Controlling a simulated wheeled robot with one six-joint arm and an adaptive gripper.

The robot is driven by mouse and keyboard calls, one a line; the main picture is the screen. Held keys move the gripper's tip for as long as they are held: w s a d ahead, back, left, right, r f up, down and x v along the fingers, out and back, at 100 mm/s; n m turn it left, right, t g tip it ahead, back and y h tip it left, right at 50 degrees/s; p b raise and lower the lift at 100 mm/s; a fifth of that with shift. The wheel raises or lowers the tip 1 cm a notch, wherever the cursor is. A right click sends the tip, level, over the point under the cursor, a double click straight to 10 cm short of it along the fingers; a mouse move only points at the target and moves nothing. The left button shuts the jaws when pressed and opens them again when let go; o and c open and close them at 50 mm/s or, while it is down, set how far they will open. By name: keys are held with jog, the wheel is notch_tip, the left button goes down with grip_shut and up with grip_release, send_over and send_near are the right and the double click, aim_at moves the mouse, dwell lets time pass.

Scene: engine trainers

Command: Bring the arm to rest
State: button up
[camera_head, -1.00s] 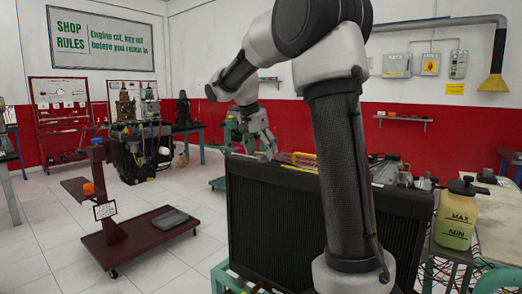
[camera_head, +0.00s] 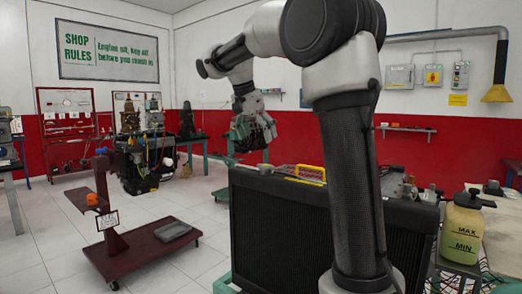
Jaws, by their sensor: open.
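My gripper (camera_head: 256,134) hangs at the end of my bent arm, in the middle of the head view. It points down and stands apart from the things below it. Its jaws are open, and I see nothing held between them. My arm's upper links cross the right half of the view and hide part of the radiator and the wall behind.
A black radiator (camera_head: 275,235) stands below my gripper, with a yellow-handled part (camera_head: 311,174) at its top. A reservoir bottle (camera_head: 462,230) stands at the right. A dark red wheeled stand (camera_head: 140,248) is at the left, with open floor around it.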

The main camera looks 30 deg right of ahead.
jog(key=shift+v, duration=1)
jog(key=shift+f, duration=0.1)
jog(key=s+a+f+n+y, duration=0.2)
jog(key=s+f+n, duration=0.1)
jog(key=f+n, duration=0.55)
jog(key=s+f+n+t+y, duration=0.1)
jog(key=s+f, duration=0.3)
jog(key=s, duration=0.9)
jog(key=s+a+f+n+t+y, duration=0.1)
jog(key=s+f+n, duration=0.3)
jog(key=s, duration=0.9)
jog(key=shift+a+f+t, duration=0.3)
jog(key=shift+f+t, duration=0.1)
jog(key=shift+f, duration=0.15)
